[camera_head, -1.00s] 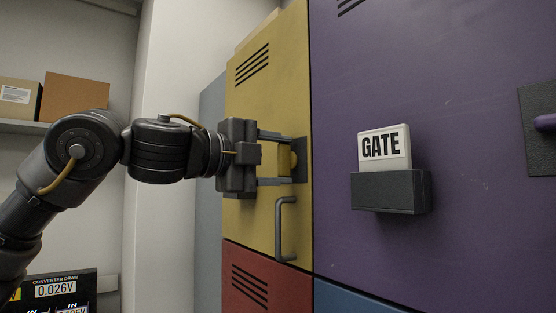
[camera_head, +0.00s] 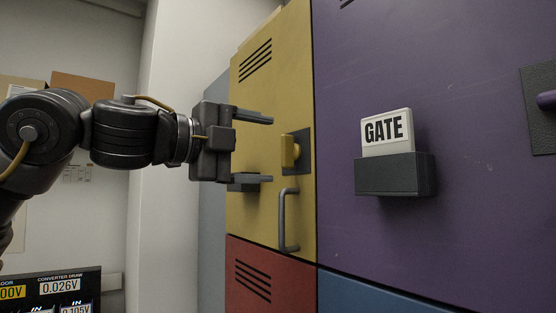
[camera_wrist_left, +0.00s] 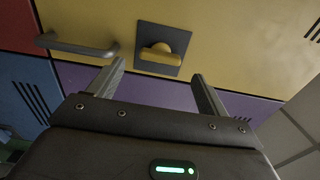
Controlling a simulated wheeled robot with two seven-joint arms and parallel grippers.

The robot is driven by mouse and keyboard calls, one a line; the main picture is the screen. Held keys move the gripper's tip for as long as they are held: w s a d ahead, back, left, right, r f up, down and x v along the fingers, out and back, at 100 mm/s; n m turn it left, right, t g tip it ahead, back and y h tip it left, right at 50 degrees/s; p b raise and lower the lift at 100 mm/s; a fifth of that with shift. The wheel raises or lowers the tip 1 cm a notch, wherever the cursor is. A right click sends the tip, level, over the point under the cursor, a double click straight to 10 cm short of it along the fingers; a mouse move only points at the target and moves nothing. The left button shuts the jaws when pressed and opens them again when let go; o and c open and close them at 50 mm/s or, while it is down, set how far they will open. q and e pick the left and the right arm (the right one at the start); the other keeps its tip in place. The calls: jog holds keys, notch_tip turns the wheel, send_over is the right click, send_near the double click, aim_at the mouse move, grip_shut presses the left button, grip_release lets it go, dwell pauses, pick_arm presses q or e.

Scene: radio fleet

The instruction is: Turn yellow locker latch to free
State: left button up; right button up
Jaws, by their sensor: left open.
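The yellow locker door (camera_head: 262,205) carries a yellow latch knob (camera_head: 289,151) on a dark square plate (camera_head: 304,140). In the head view the knob's handle looks roughly upright. The latch knob also shows in the left wrist view (camera_wrist_left: 158,55), ahead of the fingers. My left gripper (camera_head: 268,149) is open and empty, its fingers wide apart, just left of the knob and clear of it. It also shows in the left wrist view (camera_wrist_left: 159,68), with the knob beyond the gap between its fingertips. My right gripper is not in view.
A grey bar handle (camera_head: 287,220) sticks out below the latch. The purple locker door (camera_head: 450,70) at right bears a GATE sign (camera_head: 387,130) in a dark holder. A red door (camera_head: 265,275) lies below. A display (camera_head: 55,290) stands at lower left.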

pick_arm(q)
jog(key=b+v, duration=0.1)
jog(key=v, duration=0.5)
dwell(0.4)
